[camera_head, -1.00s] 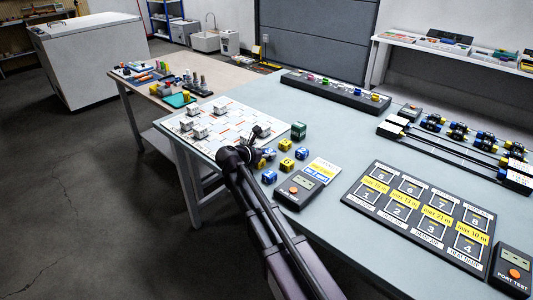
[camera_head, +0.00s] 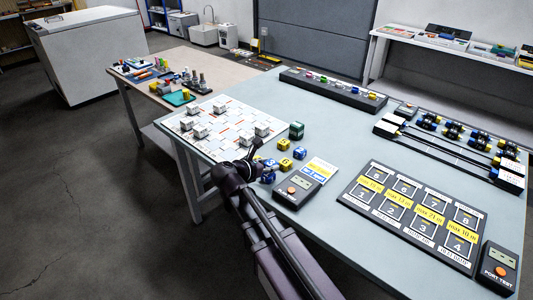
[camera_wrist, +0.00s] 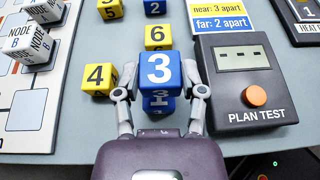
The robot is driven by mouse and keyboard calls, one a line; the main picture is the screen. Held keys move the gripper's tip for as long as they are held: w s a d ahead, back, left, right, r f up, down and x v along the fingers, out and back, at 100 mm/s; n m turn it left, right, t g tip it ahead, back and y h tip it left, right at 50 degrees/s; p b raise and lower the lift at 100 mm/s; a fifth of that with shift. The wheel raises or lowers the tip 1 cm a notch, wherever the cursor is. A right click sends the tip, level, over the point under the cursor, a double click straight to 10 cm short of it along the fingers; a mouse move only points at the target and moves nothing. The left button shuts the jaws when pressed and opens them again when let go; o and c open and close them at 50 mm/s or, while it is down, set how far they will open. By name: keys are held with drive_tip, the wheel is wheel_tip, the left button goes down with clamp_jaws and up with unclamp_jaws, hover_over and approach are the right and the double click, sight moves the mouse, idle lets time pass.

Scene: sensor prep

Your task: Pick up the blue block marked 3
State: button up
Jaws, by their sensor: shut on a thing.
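My gripper (camera_wrist: 160,95) has its two fingers closed on the left and right sides of the blue block marked 3 (camera_wrist: 160,67). A white 3 shows on the block's upper face in the wrist view, with a darker blue face below it partly behind the gripper. In the head view, my gripper (camera_head: 263,162) is at the near edge of the table, beside the loose blocks. The held block is largely hidden by my gripper there. I cannot tell whether it is clear of the table.
A yellow block marked 4 (camera_wrist: 99,79) and a yellow block marked 6 (camera_wrist: 157,37) stand close by. A blue block marked 2 (camera_wrist: 154,8) is farther back. The PLAN TEST box (camera_wrist: 242,82) is right of my gripper. A node board (camera_head: 225,128) lies left.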

drive_tip(key=shift+s+d+r, duration=0.1)
drive_tip(key=shift+s+d, duration=0.1)
drive_tip(key=shift+s, duration=0.9)
drive_tip(key=shift+s+d+r, duration=0.1)
drive_tip(key=shift+s+d, duration=0.05)
drive_tip(key=shift+s, duration=0.9)
drive_tip(key=shift+s, duration=0.15)
